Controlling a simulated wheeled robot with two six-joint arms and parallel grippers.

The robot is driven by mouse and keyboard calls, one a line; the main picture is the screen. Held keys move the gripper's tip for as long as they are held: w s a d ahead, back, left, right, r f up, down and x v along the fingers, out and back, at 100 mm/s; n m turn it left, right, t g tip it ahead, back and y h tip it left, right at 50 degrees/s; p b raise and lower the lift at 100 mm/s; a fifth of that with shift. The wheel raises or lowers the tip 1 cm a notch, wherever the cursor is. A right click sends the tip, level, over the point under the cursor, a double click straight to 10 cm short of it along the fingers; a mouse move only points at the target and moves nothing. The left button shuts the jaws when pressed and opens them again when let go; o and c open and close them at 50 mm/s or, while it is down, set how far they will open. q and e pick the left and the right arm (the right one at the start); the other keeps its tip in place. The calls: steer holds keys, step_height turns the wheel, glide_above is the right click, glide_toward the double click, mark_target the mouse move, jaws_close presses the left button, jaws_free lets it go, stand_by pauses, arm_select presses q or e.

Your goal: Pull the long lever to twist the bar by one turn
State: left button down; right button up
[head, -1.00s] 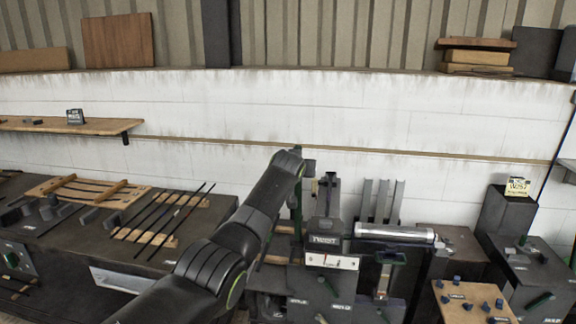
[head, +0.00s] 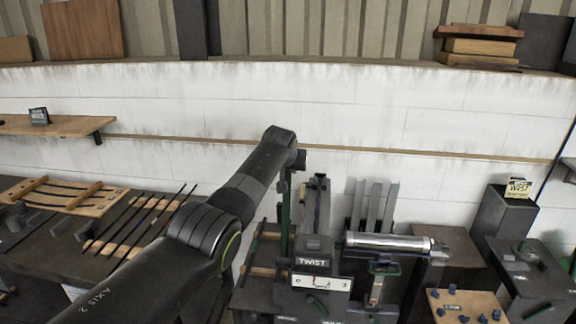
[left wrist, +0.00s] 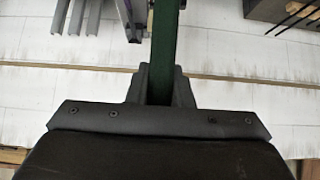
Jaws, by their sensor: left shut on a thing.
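The long lever (head: 285,215) is a thin green bar. It stands nearly upright just left of a dark machine (head: 312,244) labelled TWIST. My left gripper (head: 298,160) is at the lever's upper end, in front of the white wall. In the left wrist view, the left gripper (left wrist: 155,88) is shut on the green lever (left wrist: 165,45), which passes between its fingers. A white scale plate (head: 321,283) with numbers and a small red mark sits below the TWIST label. I cannot make out the bar being twisted. My right gripper is not in view.
A shiny cylinder (head: 388,242) lies on a stand right of the machine. Several thin dark rods (head: 140,222) lie on the left bench. A wooden peg board (head: 466,307) is at the lower right. The wall behind the lever is bare.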

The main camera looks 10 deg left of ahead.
arm_select(q)
steer(key=c, duration=1.5)
jaws_free()
steer(key=shift+w, duration=0.1)
steer(key=shift+o, duration=1.1)
steer(key=shift+w+f, duration=0.1)
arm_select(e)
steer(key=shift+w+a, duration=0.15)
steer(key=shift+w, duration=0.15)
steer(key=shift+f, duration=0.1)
arm_select(q)
steer(key=shift+b+v, duration=0.9)
steer(key=shift+v, duration=0.85)
steer(key=b+v, duration=0.5)
steer(key=v, duration=0.9)
steer(key=shift+b, duration=0.4)
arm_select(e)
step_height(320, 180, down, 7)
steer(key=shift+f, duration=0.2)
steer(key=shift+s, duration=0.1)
